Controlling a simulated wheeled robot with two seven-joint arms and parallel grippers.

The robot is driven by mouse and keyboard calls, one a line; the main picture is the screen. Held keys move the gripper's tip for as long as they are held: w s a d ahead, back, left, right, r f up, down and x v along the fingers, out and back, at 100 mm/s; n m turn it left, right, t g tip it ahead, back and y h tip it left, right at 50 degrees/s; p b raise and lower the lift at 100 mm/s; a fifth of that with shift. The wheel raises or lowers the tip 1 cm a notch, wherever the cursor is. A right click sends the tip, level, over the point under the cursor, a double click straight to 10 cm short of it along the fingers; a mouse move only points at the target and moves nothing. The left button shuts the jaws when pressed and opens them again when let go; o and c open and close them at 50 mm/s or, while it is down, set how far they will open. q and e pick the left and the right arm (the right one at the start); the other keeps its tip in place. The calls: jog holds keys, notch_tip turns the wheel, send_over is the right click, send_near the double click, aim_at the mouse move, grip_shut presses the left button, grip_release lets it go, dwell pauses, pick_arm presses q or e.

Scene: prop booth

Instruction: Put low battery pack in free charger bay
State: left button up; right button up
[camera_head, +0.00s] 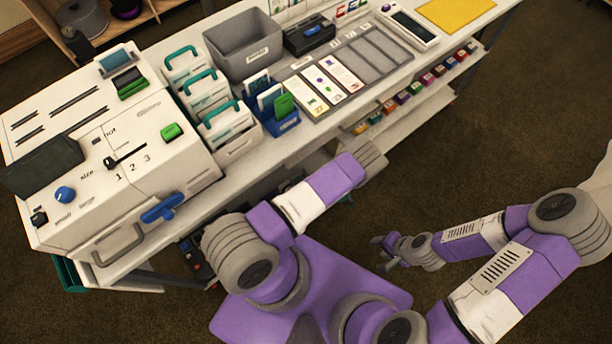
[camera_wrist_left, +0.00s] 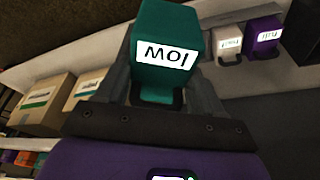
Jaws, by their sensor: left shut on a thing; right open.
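A teal battery pack (camera_wrist_left: 168,28) labelled "low" fills the top middle of the left wrist view, its label upside down. My left gripper (camera_wrist_left: 162,80) is shut on it, with a dark finger on each side. In the head view my left arm reaches toward the counter's front edge, and its gripper and the pack are hidden. A white pack (camera_wrist_left: 228,42) and a purple pack (camera_wrist_left: 265,36) stand on a pale ledge behind, apart from the held pack. I cannot make out a free charger bay. My right gripper (camera_head: 382,244) is open and empty over the floor.
The counter (camera_head: 290,150) carries a white machine (camera_head: 150,140), a grey bin (camera_head: 243,45) and a card tray (camera_head: 375,60). A lower shelf (camera_head: 410,120) holds small coloured items. Cardboard boxes (camera_wrist_left: 45,98) stand left in the wrist view. Floor at right is clear.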

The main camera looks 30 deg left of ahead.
pick_arm(q)
jog(key=w+a+f+n+b, duration=0.1)
jog(key=a+f+n+b, duration=0.2)
jog(key=a+f, duration=0.4)
jog(key=w+a+f+n+g+y+b, duration=0.1)
jog(key=w+a+f+n+b, duration=0.1)
jog(key=a+f, duration=0.5)
jog(key=shift+a+f+n+b, duration=0.35)
jog(key=shift+a+b, duration=0.25)
jog(key=shift+a, duration=0.95)
pick_arm(e)
notch_tip(320, 180, down, 8)
jog(key=shift+a+r, duration=0.2)
pick_arm(q)
jog(key=shift+d+r, duration=0.1)
